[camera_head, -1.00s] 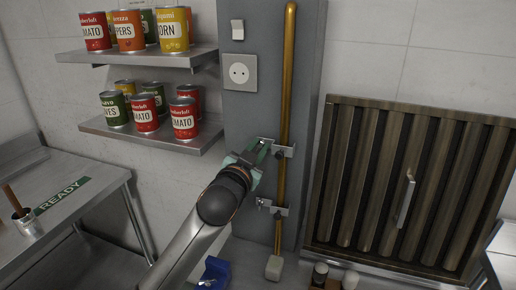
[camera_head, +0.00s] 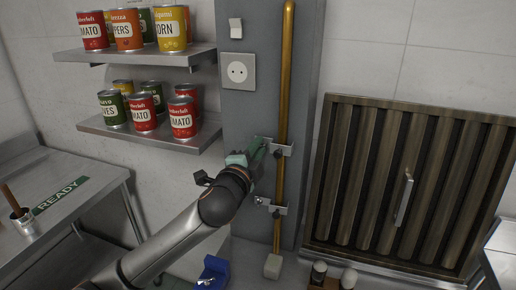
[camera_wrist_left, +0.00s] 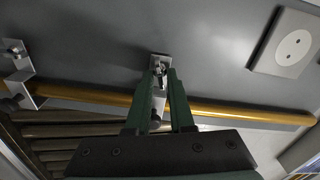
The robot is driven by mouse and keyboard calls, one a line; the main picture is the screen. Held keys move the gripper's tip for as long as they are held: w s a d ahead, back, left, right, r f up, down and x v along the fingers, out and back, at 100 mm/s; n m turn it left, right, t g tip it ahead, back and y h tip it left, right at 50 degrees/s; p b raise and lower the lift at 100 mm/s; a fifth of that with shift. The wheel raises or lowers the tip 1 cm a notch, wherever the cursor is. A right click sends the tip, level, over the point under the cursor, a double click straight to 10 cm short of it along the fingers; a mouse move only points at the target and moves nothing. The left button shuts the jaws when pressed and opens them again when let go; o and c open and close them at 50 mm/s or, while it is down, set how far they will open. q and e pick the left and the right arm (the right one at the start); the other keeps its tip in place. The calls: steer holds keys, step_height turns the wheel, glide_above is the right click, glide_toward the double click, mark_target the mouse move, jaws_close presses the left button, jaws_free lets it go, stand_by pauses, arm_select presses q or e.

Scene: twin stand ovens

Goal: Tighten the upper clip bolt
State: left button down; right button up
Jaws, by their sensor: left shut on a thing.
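My left gripper (camera_head: 261,146) is at the upper clip (camera_head: 284,150), which holds a yellow pipe (camera_head: 285,90) on the grey column. In the left wrist view, the dark green fingers of this gripper (camera_wrist_left: 162,75) are closed around the bright upper clip bolt (camera_wrist_left: 159,69) on the clip plate (camera_wrist_left: 160,58). In the head view the fingers hide the bolt. The lower clip (camera_head: 274,208) sits below on the same pipe, with its own bolt (camera_head: 260,201) at its left end. My right gripper is not in view.
A wall socket (camera_head: 238,71) and a switch (camera_head: 236,29) are on the column above. Shelves (camera_head: 165,135) with several cans stand to the left. A slatted wooden panel (camera_head: 380,190) with a handle (camera_head: 404,200) is to the right. A steel table (camera_head: 95,205) is at lower left.

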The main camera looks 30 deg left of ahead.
arm_select(q)
steer(key=shift+d+f+m, duration=0.1)
steer(key=shift+f+m, duration=0.1)
steer(key=shift+m, duration=0.65)
steer(key=shift+f+m, duration=0.15)
steer(key=shift+m, duration=0.7)
steer(key=shift+f, duration=0.1)
stand_by(0.9)
steer(key=c, duration=1.1)
jaws_free()
steer(key=o, duration=0.3)
steer(key=shift+r, duration=0.3)
steer(key=shift+o, duration=0.2)
steer(key=shift+s, duration=0.1)
